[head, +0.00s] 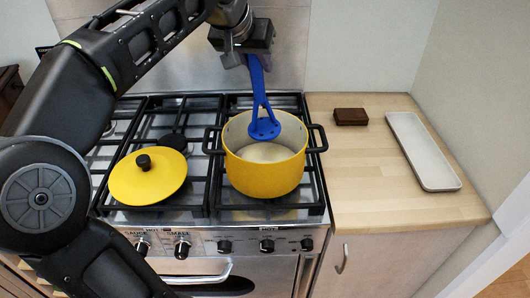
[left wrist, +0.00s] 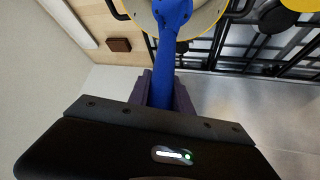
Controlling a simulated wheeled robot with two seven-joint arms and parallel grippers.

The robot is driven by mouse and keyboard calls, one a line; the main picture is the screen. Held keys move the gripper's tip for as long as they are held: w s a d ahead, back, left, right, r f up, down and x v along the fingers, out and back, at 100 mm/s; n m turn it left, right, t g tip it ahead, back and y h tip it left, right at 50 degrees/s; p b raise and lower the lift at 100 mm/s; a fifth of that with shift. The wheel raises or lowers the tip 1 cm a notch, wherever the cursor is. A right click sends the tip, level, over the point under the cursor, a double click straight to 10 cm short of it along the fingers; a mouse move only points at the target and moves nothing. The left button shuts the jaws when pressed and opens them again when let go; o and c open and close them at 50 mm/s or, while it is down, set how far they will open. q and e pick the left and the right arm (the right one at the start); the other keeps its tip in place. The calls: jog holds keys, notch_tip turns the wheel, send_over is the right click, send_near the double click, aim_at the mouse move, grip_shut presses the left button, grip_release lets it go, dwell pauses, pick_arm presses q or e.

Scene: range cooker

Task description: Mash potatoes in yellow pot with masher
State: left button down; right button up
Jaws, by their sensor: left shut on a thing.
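The yellow pot (head: 265,172) with two dark handles stands on the right side of the stove, with pale contents (head: 266,152) in it. My left gripper (head: 256,57) is above the pot, shut on the blue masher (head: 262,100). The masher hangs down, its round slotted head inside the pot's opening, near the back wall and above the pale contents. In the left wrist view the masher's handle (left wrist: 172,50) runs from between the fingers (left wrist: 165,92) toward the pot (left wrist: 217,12). My right gripper is not in view.
A yellow lid (head: 148,180) with a black knob lies on the left grates. On the wooden counter (head: 370,190) to the right are a small brown block (head: 350,116) and a long white tray (head: 422,150). A wall closes off the back. The counter's front is clear.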

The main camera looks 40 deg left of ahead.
pick_arm(q)
jog(key=shift+s+d+r+p, duration=0.25)
jog(key=shift+r+p, duration=0.25)
jog(key=shift+r, duration=0.3)
jog(key=shift+s+d+r+p, duration=0.25)
jog(key=shift+r+p, duration=0.2)
jog(key=shift+r, duration=0.4)
jog(key=shift+s+d+r+p, duration=0.15)
jog(key=shift+s+r+p, duration=0.3)
jog(key=shift+r, duration=0.35)
jog(key=shift+d+r, duration=0.1)
jog(key=shift+r, duration=0.1)
